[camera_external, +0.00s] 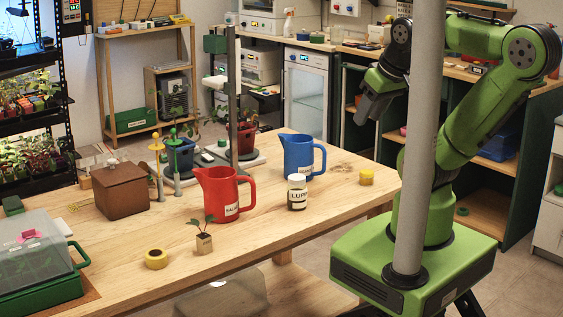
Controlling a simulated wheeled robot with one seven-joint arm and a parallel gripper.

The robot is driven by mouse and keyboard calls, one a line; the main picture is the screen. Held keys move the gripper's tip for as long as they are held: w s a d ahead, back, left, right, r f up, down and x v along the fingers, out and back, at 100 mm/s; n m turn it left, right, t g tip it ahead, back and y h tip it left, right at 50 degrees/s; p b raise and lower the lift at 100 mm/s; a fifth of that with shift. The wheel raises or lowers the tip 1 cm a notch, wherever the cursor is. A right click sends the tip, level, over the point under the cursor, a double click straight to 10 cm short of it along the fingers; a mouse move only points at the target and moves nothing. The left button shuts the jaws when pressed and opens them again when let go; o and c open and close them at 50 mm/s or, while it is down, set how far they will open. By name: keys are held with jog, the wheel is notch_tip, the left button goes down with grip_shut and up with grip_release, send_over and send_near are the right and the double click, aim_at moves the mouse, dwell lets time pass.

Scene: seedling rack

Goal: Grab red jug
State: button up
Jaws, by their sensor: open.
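The red jug (216,192) stands upright on the wooden table (262,235), with its handle to the right and a white label low on its side. My gripper (362,112) is open and empty. It shows in the air to the right of the red jug, apart from it and higher in the picture. A grey pole in front of my arm hides part of it.
A blue jug (299,156) and a labelled jar (297,191) stand right of the red jug. A small seedling block (204,243) and a yellow tape roll (156,258) sit in front. A brown box (121,190) and thin stakes (175,165) are left.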

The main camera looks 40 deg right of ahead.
dwell(0.5)
jog(key=m+g+h+b, duration=0.25)
jog(key=m+b, duration=0.25)
jog(key=m, duration=0.3)
send_over(253, 195)
jog(key=s+a, duration=0.2)
jog(key=shift+h, duration=0.25)
jog(key=f, duration=2.1)
jog(key=shift+w+d, duration=0.2)
jog(key=shift+d, duration=0.05)
jog(key=shift+t, duration=0.25)
jog(key=b+x, duration=0.1)
jog(key=x, duration=0.5)
jog(key=shift+s, duration=0.1)
jog(key=shift+r, duration=0.1)
jog(key=shift+c, duration=0.6)
jog(key=shift+a, duration=0.1)
grip_shut()
